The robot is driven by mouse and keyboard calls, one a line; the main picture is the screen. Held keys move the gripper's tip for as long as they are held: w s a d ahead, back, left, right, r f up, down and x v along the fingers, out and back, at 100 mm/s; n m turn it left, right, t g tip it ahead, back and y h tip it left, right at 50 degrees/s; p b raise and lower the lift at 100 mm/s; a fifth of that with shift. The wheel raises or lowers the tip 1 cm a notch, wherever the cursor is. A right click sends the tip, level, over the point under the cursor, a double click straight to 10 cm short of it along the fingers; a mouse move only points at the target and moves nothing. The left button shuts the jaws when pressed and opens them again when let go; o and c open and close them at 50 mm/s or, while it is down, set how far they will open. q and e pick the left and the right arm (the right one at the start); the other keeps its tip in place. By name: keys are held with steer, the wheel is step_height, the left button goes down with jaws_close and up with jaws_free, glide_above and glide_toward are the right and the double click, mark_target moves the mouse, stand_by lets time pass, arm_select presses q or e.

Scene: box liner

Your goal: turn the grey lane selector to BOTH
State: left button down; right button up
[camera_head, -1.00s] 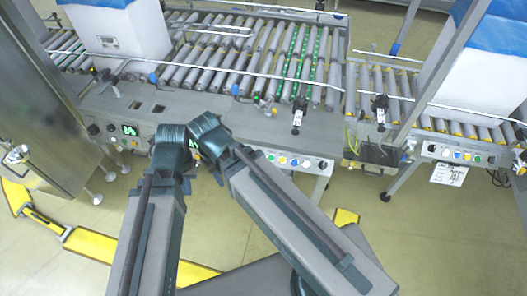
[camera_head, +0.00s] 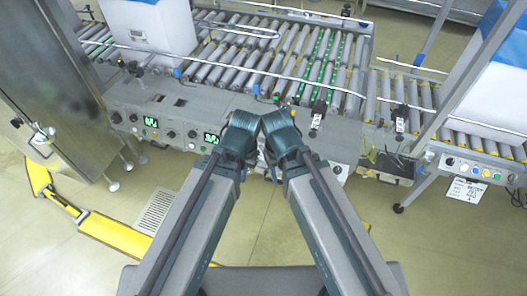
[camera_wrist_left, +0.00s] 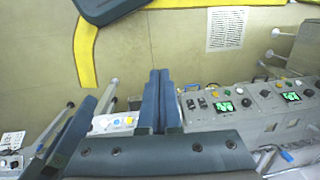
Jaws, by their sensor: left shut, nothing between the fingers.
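The conveyor's front control panel (camera_head: 175,130) carries green-lit displays, black knobs and coloured buttons. I cannot make out for certain which control is the grey lane selector, and no BOTH label is readable. In the left wrist view the panel (camera_wrist_left: 238,120) shows black knobs and green displays at the right. My left gripper (camera_wrist_left: 158,74) is shut and empty, its two blue fingers side by side, apart from the knobs. In the head view both my wrists meet in front of the panel and cover part of it. The fingers of my right gripper are hidden there.
A roller conveyor (camera_head: 230,60) stands behind the panel with a white box (camera_head: 150,25) on it. A second conveyor with a blue-topped box (camera_head: 495,85) is at the right. A steel cabinet (camera_head: 50,90) stands at the left. Yellow floor strips (camera_head: 110,232) lie at lower left.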

steer(key=shift+s+d, duration=0.1)
steer(key=shift+s, duration=0.1)
